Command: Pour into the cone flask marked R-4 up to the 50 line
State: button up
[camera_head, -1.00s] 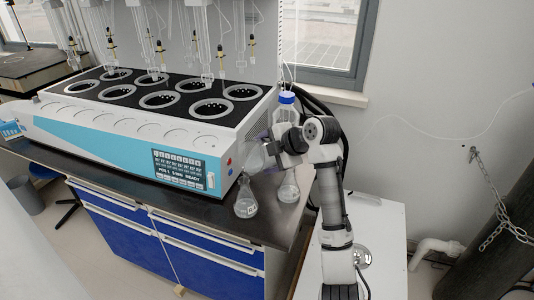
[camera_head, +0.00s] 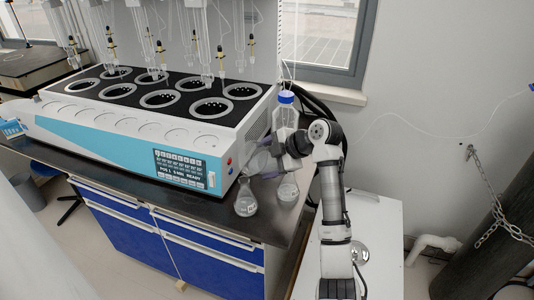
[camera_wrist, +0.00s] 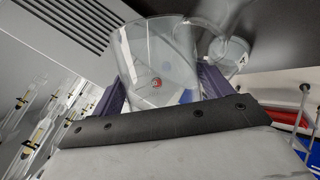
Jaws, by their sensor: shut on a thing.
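My gripper (camera_head: 268,158) is shut on a clear glass beaker (camera_wrist: 160,55); its purple fingers sit on both sides of the glass in the wrist view. In the head view the beaker (camera_head: 259,163) is faint, tilted, and just above a small cone flask (camera_head: 246,203) standing on the dark bench. A second flask (camera_head: 288,193) stands to its right, below my wrist. Both flasks hold some clear liquid low down, but their labels are too small to read. In the wrist view a flask (camera_wrist: 232,52) with a dark mark shows behind the beaker.
A white and blue multi-position distiller (camera_head: 130,135) fills the bench at left, close beside the beaker. A blue-capped bottle (camera_head: 286,112) stands behind my wrist. The bench's front edge (camera_head: 190,220) is close to the flasks.

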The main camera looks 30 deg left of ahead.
jog(key=shift+w+r+p, duration=0.7)
jog(key=shift+w+r, duration=1.1)
jog(key=shift+w, duration=0.25)
jog(key=shift+f+m+g+p, duration=0.2)
jog(key=shift+m+g+p, duration=0.1)
jog(key=shift+g+p, duration=0.25)
jog(key=shift+s+f+g+p, duration=0.15)
jog(key=shift+f+g+p, duration=0.2)
jog(key=shift+f, duration=0.15)
jog(key=shift+s+f+m+g, duration=0.1)
jog(key=shift+f+m+g, duration=0.4)
jog(key=shift+f, duration=0.1)
